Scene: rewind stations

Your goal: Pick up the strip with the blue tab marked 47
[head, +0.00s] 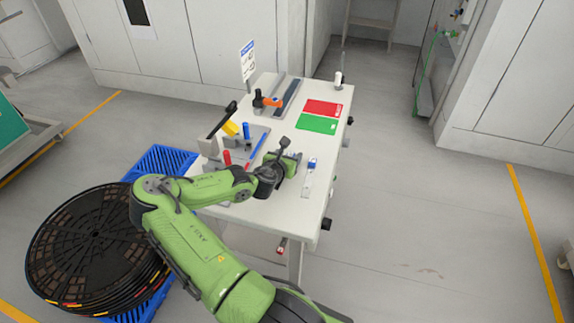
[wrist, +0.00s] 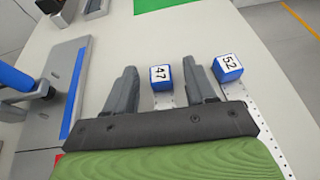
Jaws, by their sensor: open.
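The blue tab marked 47 (wrist: 161,77) shows in the wrist view, its white numbered face toward me. A short piece of its pale strip (wrist: 165,100) shows below it and runs out of sight behind my gripper. My gripper (wrist: 160,68) is open, with one finger on each side of this tab and visible gaps to both. Whether the fingers are down at the strip's height I cannot tell. A second blue tab, marked 52 (wrist: 227,69), stands just right of the right finger on a perforated strip (wrist: 262,125). In the head view my gripper (head: 290,160) is over the bench's near right part.
The white bench (head: 310,210) carries a green mat (head: 317,123) and a red mat (head: 323,107) farther back. A grey fixture (wrist: 65,90) with a blue edge stands left of my gripper. Stacked black reels (head: 95,240) sit on a blue pallet (head: 160,160) to the left.

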